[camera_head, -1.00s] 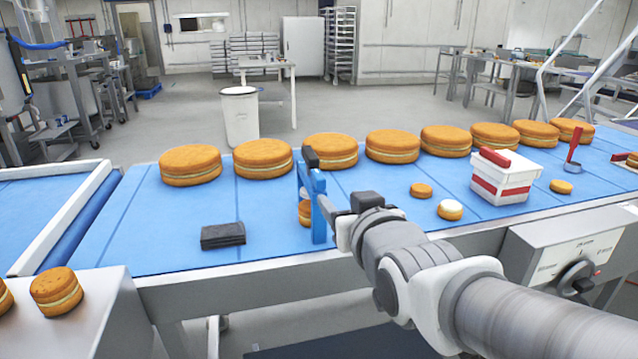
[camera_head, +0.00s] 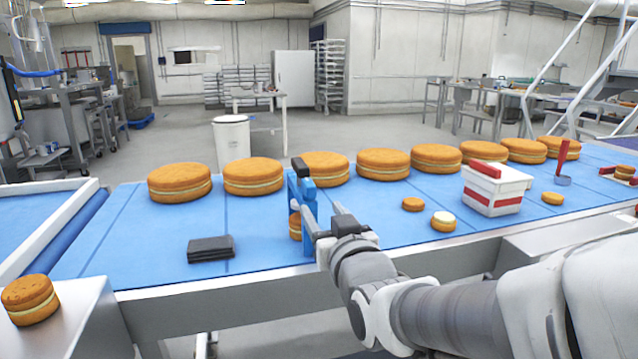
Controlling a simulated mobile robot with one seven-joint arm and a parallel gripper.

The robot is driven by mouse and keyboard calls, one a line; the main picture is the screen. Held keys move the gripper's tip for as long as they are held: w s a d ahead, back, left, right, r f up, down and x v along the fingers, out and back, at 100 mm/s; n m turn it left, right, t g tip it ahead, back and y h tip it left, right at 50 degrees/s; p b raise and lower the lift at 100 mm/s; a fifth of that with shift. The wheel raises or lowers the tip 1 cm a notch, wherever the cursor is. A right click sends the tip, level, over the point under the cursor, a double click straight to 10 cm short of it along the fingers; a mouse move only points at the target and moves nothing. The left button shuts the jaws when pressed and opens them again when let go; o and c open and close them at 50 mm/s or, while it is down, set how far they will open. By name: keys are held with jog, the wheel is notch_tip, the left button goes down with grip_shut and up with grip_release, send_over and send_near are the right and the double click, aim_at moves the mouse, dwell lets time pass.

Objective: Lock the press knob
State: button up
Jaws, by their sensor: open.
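A small blue press frame (camera_head: 308,235) stands upright on the blue belt table. A black knob or handle piece (camera_head: 300,167) sits at its top. A small round filled cake (camera_head: 296,227) is partly hidden inside the frame. My gripper (camera_head: 311,222) is open beside the lower right part of the press, below the black piece. Its fingers point toward the frame and overlap it in the picture; I cannot tell whether they touch it. The far finger is partly hidden.
Large round cakes (camera_head: 257,177) line the back of the belt table (camera_head: 120,245). A dark flat stack (camera_head: 211,248) lies left of the press. Small rounds (camera_head: 443,221) and a white-and-red box (camera_head: 492,202) stand to the right. A red-handled tool (camera_head: 563,158) is farther right.

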aim_at(306, 186)
jog(key=b+x, duration=0.1)
jog(key=x, duration=1.1)
jog(key=shift+w+a+f, duration=0.1)
jog(key=shift+w+f, duration=0.05)
jog(key=shift+w, duration=0.25)
jog(key=shift+c, duration=0.2)
grip_shut()
